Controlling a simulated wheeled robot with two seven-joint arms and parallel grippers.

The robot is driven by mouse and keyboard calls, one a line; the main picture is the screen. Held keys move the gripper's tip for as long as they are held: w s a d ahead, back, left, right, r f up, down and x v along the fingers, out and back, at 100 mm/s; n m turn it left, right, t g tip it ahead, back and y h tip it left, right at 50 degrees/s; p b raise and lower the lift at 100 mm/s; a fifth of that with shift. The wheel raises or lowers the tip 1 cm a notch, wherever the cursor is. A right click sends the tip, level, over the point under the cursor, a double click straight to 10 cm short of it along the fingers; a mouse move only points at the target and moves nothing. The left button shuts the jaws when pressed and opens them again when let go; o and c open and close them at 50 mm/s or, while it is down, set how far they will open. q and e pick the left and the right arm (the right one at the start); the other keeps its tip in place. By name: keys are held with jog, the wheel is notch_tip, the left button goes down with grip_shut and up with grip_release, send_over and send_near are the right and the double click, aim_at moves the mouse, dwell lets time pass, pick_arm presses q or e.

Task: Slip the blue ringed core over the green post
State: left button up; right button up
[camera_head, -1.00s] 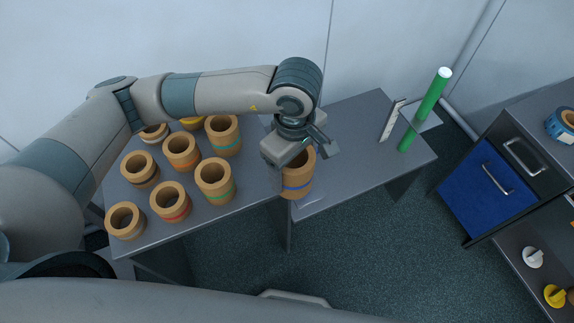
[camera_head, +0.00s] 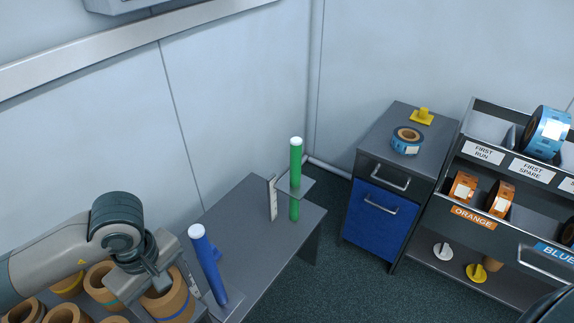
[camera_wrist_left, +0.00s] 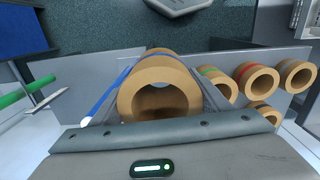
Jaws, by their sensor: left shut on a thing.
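The blue ringed core (camera_head: 178,303), a tan tube with a blue band, is at the lower left of the head view. My left gripper (camera_head: 160,283) is shut on it. Its open end faces the camera in the left wrist view (camera_wrist_left: 133,101). The green post (camera_head: 296,160) stands on the table to the right of the core and apart from it, with a small grey plate around it. It also shows at the left edge of the wrist view (camera_wrist_left: 14,98). My right gripper is not in view.
A blue post (camera_head: 207,262) stands close to the right of the held core, tilted in the picture. A notched white upright (camera_head: 273,198) stands beside the green post. Several other cores (camera_wrist_left: 262,80) sit nearby. A cabinet (camera_head: 373,219) and a rack (camera_head: 478,216) stand right.

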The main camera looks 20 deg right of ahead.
pick_arm(q)
jog(key=a+r+m, duration=0.2)
jog(key=a+m, duration=0.5)
jog(key=a, duration=0.3)
jog(key=shift+d, duration=0.2)
